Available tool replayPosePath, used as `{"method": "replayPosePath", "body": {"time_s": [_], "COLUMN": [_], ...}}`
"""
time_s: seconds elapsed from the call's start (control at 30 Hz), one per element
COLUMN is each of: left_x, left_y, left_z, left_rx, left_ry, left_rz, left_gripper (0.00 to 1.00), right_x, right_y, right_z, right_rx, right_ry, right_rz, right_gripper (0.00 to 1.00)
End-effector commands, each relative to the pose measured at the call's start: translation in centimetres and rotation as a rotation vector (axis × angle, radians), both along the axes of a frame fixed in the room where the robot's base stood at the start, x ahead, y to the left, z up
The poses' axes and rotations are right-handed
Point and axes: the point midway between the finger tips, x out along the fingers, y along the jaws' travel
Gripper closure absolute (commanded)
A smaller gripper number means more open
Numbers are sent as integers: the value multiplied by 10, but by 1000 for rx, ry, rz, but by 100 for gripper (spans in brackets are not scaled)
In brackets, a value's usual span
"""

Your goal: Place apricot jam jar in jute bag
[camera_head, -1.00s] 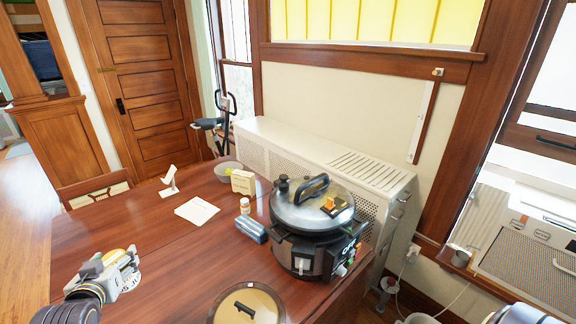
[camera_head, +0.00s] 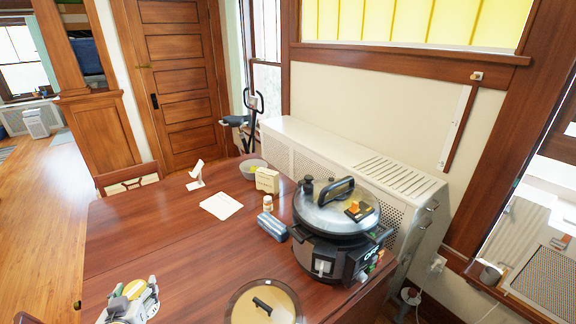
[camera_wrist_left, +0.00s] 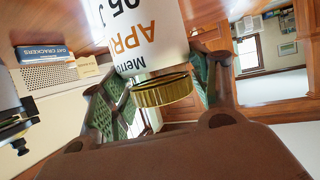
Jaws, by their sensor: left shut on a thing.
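The apricot jam jar (camera_wrist_left: 145,35) fills the top middle of the left wrist view. It has a white label with orange and dark print, which reads upside down there, and a gold lid (camera_wrist_left: 163,92). My left gripper (camera_wrist_left: 155,90) is shut on it, with green-padded fingers on both sides. I see no jute bag in either view. My right gripper is not in view.
The wooden table (camera_head: 165,245) holds a pressure cooker (camera_head: 336,225), a round lid (camera_head: 265,304), a blue packet (camera_head: 271,227), a small bottle (camera_head: 267,203), a cracker box (camera_head: 267,180), a bowl (camera_head: 252,169), a paper sheet (camera_head: 221,206) and a white stand (camera_head: 196,175). The table's left middle is clear.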

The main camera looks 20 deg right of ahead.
Motion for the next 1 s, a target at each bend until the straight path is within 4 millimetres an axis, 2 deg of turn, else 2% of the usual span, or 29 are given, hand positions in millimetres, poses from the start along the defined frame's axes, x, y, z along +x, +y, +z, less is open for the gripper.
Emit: {"method": "replayPosePath", "body": {"time_s": [0.4, 1.0], "left_x": [-30, -46], "left_y": [0, 0], "left_z": [-42, -62], "left_rx": [-1, 0], "left_ry": [0, -2], "left_rz": [12, 13], "left_gripper": [83, 83], "right_x": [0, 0], "right_y": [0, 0], "right_z": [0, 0], "right_rx": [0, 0], "right_ry": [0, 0], "right_rz": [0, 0], "right_gripper": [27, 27]}}
